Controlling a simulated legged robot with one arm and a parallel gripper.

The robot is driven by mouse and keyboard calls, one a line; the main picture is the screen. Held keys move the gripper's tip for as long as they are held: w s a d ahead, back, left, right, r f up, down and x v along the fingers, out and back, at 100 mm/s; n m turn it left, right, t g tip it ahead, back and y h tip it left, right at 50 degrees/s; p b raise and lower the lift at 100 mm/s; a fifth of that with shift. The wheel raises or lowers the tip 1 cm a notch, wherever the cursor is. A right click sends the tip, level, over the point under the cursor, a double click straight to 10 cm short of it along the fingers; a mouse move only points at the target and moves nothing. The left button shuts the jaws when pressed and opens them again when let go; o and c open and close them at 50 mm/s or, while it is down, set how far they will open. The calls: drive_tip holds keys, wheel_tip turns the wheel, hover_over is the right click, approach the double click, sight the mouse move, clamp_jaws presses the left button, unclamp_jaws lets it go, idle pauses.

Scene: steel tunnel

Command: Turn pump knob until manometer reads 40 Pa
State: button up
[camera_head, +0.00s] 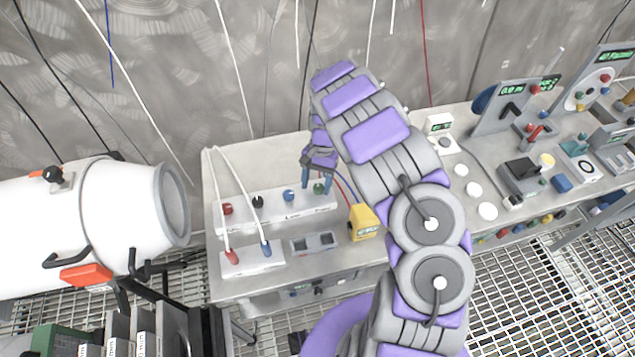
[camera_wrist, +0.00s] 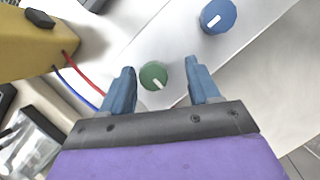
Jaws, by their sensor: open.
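A white panel (camera_head: 275,211) on the bench carries a red knob (camera_head: 227,208), a black knob (camera_head: 258,201), a blue knob (camera_head: 288,195) and a green knob (camera_head: 319,188). My gripper (camera_head: 317,182) is open above the panel's right end. In the wrist view, the green knob (camera_wrist: 153,76) sits between the fingers of my open gripper (camera_wrist: 160,68), with gaps on both sides. The blue knob (camera_wrist: 217,16) is beyond the right finger. I cannot read which knob is the pump's. A green display (camera_head: 612,56) at far right has text too small to read surely; I cannot identify the manometer.
A yellow meter (camera_head: 364,222) with red and blue wires stands just right of the panel. A white box with plugged cables (camera_head: 252,261) is in front. A white tank (camera_head: 130,205) is at left. Several instruments crowd the bench's right side.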

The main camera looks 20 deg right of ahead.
drive_tip(key=shift+d, duration=0.35)
drive_tip(key=shift+c, duration=0.3)
drive_tip(key=shift+d, duration=0.45)
drive_tip(key=c, duration=0.3)
drive_tip(key=shift+c, duration=0.8)
drive_tip(key=shift+a, duration=0.4)
drive_tip(key=shift+c, duration=2.6)
drive_tip(key=shift+d, duration=0.1)
drive_tip(key=shift+p, duration=0.3)
